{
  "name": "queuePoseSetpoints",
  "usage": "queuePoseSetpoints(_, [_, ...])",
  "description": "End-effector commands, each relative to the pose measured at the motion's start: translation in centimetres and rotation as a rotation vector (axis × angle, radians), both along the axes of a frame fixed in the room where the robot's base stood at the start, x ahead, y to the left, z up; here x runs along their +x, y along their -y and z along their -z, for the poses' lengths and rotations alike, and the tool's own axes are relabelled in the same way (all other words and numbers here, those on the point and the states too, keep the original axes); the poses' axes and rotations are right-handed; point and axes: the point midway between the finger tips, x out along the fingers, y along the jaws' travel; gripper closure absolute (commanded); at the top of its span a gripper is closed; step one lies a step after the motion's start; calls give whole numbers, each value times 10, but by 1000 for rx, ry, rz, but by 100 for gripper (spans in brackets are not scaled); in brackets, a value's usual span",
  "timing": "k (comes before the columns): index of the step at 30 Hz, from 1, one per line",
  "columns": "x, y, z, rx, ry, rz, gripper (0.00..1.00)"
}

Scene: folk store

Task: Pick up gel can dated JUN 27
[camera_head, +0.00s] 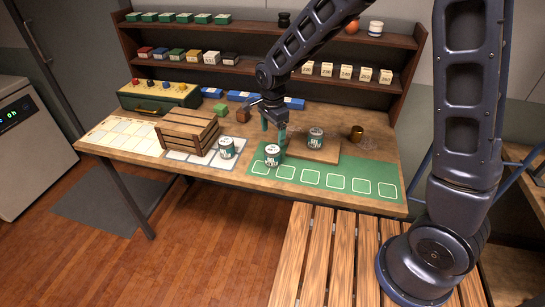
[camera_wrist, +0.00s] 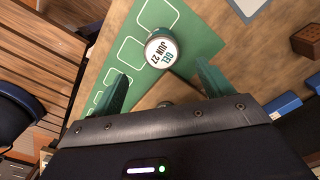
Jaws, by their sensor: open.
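A white gel can with a label reading "GEL JUN 27" (camera_wrist: 162,50) shows in the wrist view at the edge of the green mat, just beyond my open fingers. It appears to be the can (camera_head: 272,155) at the green mat's left end in the head view, where its label is too small to read. My gripper (camera_head: 274,130) is above and behind this can, open and empty; its green fingers (camera_wrist: 162,80) also show in the wrist view. Similar cans stand to the left (camera_head: 226,148) and on a wooden board to the right (camera_head: 316,138), dates unreadable.
The green mat (camera_head: 383,190) has a row of outlined squares. A wooden crate (camera_head: 188,132) stands left of the cans. An amber cup (camera_head: 356,133) stands behind the mat. Blue boxes (camera_head: 294,103) and a shelf of small boxes (camera_head: 245,68) are at the back.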

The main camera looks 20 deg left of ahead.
Motion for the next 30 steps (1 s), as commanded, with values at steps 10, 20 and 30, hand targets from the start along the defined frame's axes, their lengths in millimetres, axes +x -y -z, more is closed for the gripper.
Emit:
queuePoseSetpoints(10, [0,0,46,-2,-1,0,21])
queuePoseSetpoints(20, [1,0,63,-2,-1,0,21])
queuePoseSetpoints(30, [2,-1,103,-1,1,0,21])
